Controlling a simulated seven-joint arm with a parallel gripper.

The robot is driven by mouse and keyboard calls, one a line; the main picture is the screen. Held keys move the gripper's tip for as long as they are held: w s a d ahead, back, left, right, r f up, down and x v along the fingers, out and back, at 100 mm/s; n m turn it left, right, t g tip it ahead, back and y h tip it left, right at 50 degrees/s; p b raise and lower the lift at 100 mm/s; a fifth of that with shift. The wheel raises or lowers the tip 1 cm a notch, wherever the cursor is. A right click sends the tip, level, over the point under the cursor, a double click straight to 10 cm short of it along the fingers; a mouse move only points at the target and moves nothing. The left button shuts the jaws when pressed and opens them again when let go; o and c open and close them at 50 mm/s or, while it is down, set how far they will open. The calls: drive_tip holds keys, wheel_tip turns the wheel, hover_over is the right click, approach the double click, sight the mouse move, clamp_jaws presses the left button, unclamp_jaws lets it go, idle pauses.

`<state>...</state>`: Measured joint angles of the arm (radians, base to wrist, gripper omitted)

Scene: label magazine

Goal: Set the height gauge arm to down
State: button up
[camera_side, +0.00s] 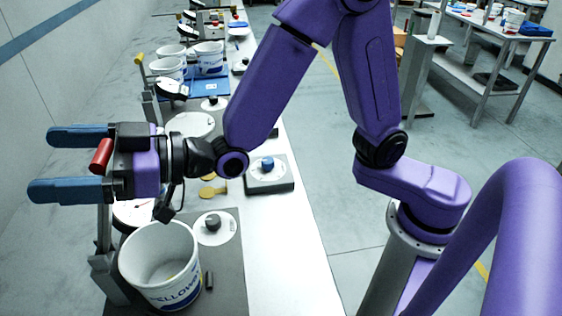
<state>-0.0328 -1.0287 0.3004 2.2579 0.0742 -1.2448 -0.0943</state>
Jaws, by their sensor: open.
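The height gauge arm appears to be the grey lever (104,232) with a red handle (101,156) at the left edge of the bench. It stands roughly upright, with the red handle at its top. My gripper (68,164) points left with its two blue fingers spread apart. In this view the red handle shows between the fingers, close to the palm. I cannot tell whether it touches them. The gripper hides part of the lever. A round dial (130,213) shows partly behind the gripper and the bucket.
A white bucket with blue lettering (160,270) stands below the gripper, beside the lever's base. A dark knob on a white disc (213,225) and a blue knob on a plate (267,164) are to the right. Another lever with a yellow handle (139,59) stands farther back near more buckets (208,58).

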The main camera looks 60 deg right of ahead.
drive_tip(key=shift+w+a+g+h, duration=0.7)
drive_tip(key=shift+w+a+h, duration=0.6)
drive_tip(key=shift+w+a, duration=0.4)
drive_tip(key=v, duration=1.7)
drive_tip(key=s+d+f+g+h, duration=0.65)
drive_tip(key=d+f, duration=0.25)
drive_tip(key=f, duration=0.3)
drive_tip(key=s+d+f+g+h, duration=0.1)
drive_tip(key=s+d+h, duration=0.3)
drive_tip(key=d, duration=0.4)
drive_tip(key=s+d+f+g+h, duration=0.2)
drive_tip(key=s+d+f+h, duration=0.1)
drive_tip(key=d, duration=0.5)
drive_tip(key=shift+s+n+h, duration=0.3)
drive_tip(key=shift+s+h, duration=0.25)
drive_tip(key=shift+s, duration=0.35)
